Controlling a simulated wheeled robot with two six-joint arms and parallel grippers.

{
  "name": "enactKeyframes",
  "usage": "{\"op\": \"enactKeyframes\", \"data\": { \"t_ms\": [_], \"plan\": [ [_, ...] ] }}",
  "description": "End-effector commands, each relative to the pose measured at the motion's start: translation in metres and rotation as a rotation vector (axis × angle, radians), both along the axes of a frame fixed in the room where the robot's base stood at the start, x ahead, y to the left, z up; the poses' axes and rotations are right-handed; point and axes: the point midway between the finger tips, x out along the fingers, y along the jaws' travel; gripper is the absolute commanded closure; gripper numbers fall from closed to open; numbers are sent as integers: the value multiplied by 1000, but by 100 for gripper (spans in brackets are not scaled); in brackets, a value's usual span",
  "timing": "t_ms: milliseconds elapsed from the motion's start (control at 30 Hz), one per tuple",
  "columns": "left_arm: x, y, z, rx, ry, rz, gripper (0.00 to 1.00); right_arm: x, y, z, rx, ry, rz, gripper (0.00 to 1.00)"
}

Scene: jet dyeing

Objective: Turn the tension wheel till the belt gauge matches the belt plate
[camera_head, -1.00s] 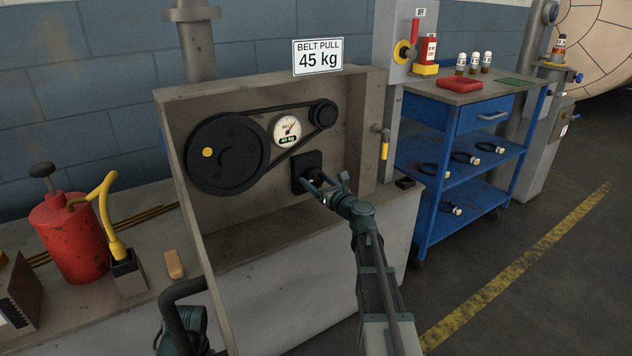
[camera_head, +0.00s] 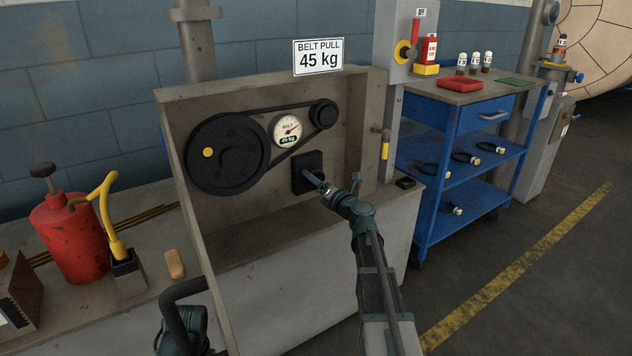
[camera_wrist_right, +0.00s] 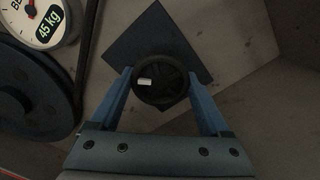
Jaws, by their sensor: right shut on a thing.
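The tension wheel (camera_wrist_right: 160,92) is a small black spoked wheel with a white mark, on a dark square plate (camera_wrist_right: 188,48). My right gripper (camera_wrist_right: 160,76) is shut on it, one blue finger on each side of its rim. In the head view my right gripper (camera_head: 318,182) hides most of the wheel. The round belt gauge (camera_head: 287,129) sits between the pulleys and reads 45 kg; its readout also shows in the wrist view (camera_wrist_right: 46,22). The belt plate (camera_head: 318,57) above says BELT PULL 45 kg. My left gripper is not visible.
The belt runs from a large black pulley (camera_head: 225,154) to a small pulley (camera_head: 323,114) inside the housing. A red can (camera_head: 75,240) stands on the bench at left. A blue cart (camera_head: 455,185) stands at right.

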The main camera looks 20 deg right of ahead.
Motion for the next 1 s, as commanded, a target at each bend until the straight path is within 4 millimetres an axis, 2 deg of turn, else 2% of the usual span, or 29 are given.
{"op": "enactKeyframes", "data": {
  "t_ms": [600, 633, 700, 1000],
  "plan": [
    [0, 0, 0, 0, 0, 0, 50, -2, 1, -1, 31, 6, 3, 75],
    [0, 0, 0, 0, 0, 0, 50, -2, 1, -1, 31, 6, 3, 14],
    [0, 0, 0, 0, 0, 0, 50, -2, 1, -1, 31, 6, 3, 2],
    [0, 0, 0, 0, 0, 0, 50, -4, 0, 0, 33, 5, 1, 0]
  ]
}}
